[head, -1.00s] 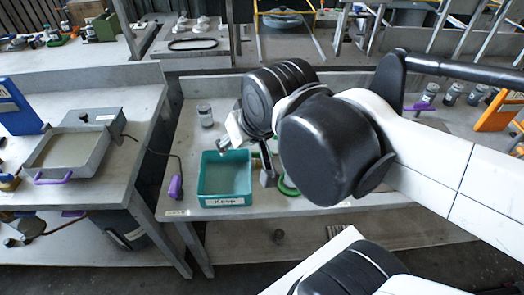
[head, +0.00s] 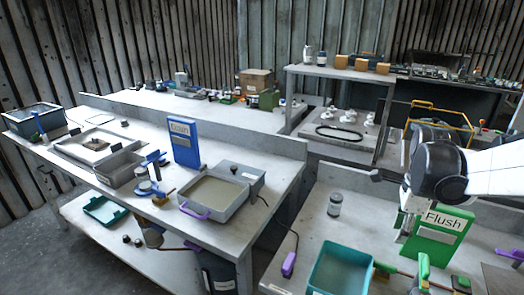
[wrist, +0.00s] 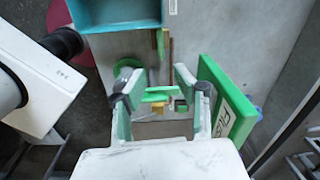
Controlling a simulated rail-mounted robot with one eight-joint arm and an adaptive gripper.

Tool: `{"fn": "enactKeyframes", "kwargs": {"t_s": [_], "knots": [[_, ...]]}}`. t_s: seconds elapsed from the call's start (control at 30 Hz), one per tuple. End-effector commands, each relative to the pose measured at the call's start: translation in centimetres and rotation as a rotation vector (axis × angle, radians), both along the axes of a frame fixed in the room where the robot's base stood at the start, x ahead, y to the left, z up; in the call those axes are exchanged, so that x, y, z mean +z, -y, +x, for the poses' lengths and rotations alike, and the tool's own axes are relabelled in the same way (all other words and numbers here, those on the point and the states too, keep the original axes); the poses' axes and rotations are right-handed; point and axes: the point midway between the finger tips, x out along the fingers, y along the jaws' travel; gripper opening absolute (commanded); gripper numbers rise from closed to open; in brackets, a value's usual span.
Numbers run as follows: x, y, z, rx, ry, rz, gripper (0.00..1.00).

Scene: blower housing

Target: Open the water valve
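The green Flush sign (head: 437,232) stands on the right bench. A brass pipe with green handles, which looks like the valve, lies in front of it; one green handle (head: 423,270) shows in the head view. My gripper (head: 405,232) is beside the sign, its fingertips partly hard to make out. In the wrist view my gripper (wrist: 157,88) is open, fingers apart. A green lever (wrist: 158,96) with brass below it shows between the fingers; I cannot tell whether they touch it. The Flush sign (wrist: 226,105) stands just right of the fingers.
A teal bin (head: 340,268) stands left of the pipe; it is at the top of the wrist view (wrist: 115,14). A grey-lidded jar (head: 335,204) and a purple-ended cable (head: 289,264) are on the bench. A grey tray (head: 212,195) stands on the left bench.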

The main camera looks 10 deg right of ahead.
Motion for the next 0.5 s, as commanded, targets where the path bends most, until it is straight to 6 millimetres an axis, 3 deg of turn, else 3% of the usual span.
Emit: {"fn": "enactKeyframes", "kwargs": {"t_s": [0.1,0.27,0.5], "knots": [[-0.6,1.2,-0.2,-0.089,-0.019,0.015,0.29],[-1.4,1.5,-0.3,-0.117,-0.026,0.019,0.29],[-5.1,1.4,-0.2,-0.113,-0.025,0.018,0.29]]}}
